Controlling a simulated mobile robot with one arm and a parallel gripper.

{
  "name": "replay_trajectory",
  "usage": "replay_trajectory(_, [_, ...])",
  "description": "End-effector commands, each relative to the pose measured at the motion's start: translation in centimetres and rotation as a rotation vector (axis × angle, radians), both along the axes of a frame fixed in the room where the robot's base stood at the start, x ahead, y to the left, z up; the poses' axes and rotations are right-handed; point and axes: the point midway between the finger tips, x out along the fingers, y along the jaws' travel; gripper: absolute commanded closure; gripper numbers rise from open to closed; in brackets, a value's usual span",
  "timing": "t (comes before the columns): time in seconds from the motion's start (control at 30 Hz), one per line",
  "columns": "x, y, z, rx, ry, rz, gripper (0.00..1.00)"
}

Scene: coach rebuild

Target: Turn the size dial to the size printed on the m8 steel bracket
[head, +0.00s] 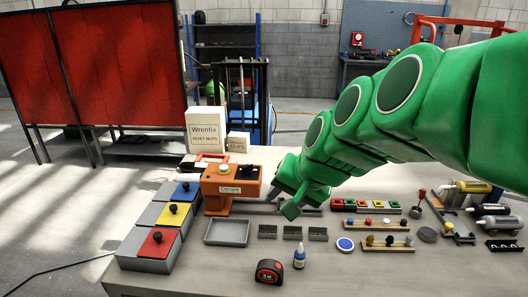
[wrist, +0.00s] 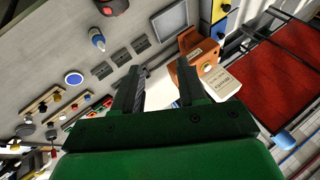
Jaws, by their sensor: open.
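An orange machine (head: 231,187) with a white label stands on the bench, with a black knob (head: 251,170) and a pale round button (head: 225,168) on top. It also shows in the wrist view (wrist: 196,46). I cannot tell which part is the size dial, and no size marks are readable. Several small dark plates, one of them in the middle (head: 292,232), lie in front of the machine; they may be brackets, but no print is legible. My gripper (head: 282,200) is open and empty, just right of the machine; its two fingers (wrist: 160,68) point towards it in the wrist view.
An empty grey tray (head: 228,232) lies before the machine. Lidded boxes with blue, yellow and red tops (head: 159,241) stand left. A tape measure (head: 269,272), blue bottle (head: 299,257) and blue-white disc (head: 345,244) are in front. Racks of small parts (head: 366,206) stand right.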

Motion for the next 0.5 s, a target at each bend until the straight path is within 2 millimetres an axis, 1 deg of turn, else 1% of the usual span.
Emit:
replay_trajectory(0.03, [2.5, 1.7, 2.0, 0.065, -0.048, -0.029, 0.58])
replay_trajectory(0.07, [4.1, 2.6, 3.4, 0.107, -0.081, -0.053, 0.58])
replay_trajectory(0.1, [6.0, 3.7, 5.3, 0.165, -0.120, -0.082, 0.58])
replay_trajectory(0.17, [8.8, 5.2, 8.0, 0.252, -0.172, -0.133, 0.58])
replay_trajectory(0.2, [10.5, 6.1, 9.9, 0.311, -0.202, -0.166, 0.58])
replay_trajectory(0.27, [13.1, 7.2, 12.9, 0.403, -0.251, -0.219, 0.58])
replay_trajectory(0.3, [14.7, 7.8, 14.6, 0.461, -0.277, -0.258, 0.58])
replay_trajectory(0.37, [17.1, 8.4, 17.3, 0.554, -0.312, -0.315, 0.58])
replay_trajectory(0.4, [18.5, 8.7, 19.3, 0.615, -0.337, -0.355, 0.58])
replay_trajectory(0.47, [20.6, 8.9, 21.7, 0.708, -0.364, -0.418, 0.58])
replay_trajectory(0.5, [22.1, 9.0, 23.3, 0.769, -0.379, -0.461, 0.58])
